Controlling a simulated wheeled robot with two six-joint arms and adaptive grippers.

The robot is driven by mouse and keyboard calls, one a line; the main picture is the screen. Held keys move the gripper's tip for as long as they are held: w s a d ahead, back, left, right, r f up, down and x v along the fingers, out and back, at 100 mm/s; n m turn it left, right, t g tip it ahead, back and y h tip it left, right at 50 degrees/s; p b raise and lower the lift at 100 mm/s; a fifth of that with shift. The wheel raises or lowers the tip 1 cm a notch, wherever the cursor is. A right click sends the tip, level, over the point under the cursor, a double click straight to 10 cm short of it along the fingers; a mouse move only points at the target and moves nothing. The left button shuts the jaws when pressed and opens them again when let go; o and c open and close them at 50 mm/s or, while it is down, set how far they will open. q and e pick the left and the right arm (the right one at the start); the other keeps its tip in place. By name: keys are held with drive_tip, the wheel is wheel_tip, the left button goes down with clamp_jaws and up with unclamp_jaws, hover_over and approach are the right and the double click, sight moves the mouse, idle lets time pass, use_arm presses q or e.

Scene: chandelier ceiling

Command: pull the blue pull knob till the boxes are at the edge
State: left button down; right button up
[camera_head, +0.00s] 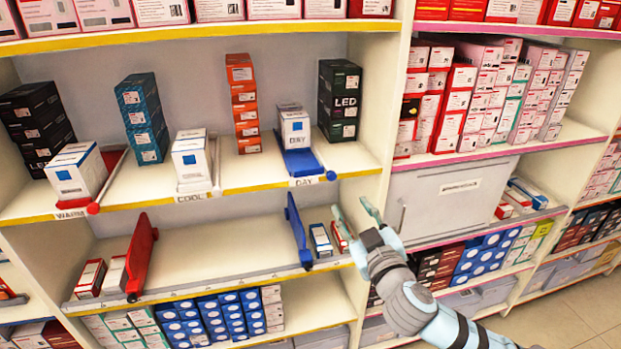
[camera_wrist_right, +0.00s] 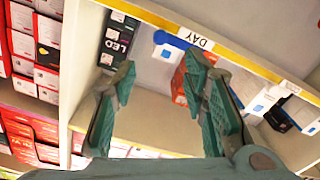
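The blue pull knob (camera_head: 331,175) is at the front right of the blue DAY tray (camera_head: 301,163), by the shelf's yellow edge. White boxes (camera_head: 295,130) stand on the tray, set back from the edge. In the right wrist view the blue knob (camera_wrist_right: 159,37) shows beside the DAY label (camera_wrist_right: 199,41). My right gripper (camera_head: 352,208) is open and empty, below and to the right of the knob, apart from it. Its spread fingers also show in the right wrist view (camera_wrist_right: 155,85). My left gripper is not in view.
WARM boxes (camera_head: 76,170) with a red knob (camera_head: 93,208) and COOL boxes (camera_head: 191,158) stand further left. A black LED stack (camera_head: 339,100) is right of the tray. Below, a blue divider (camera_head: 298,231) stands on the lower shelf. A shelf upright (camera_head: 376,100) borders the bay.

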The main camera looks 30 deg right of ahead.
sight(332, 178)
drive_tip(key=p+x, duration=0.1)
drive_tip(key=x, duration=1.2)
drive_tip(key=shift+w+d, duration=0.15)
drive_tip(key=shift+w, duration=0.2)
drive_tip(key=shift+c, duration=0.4)
clamp_jaws()
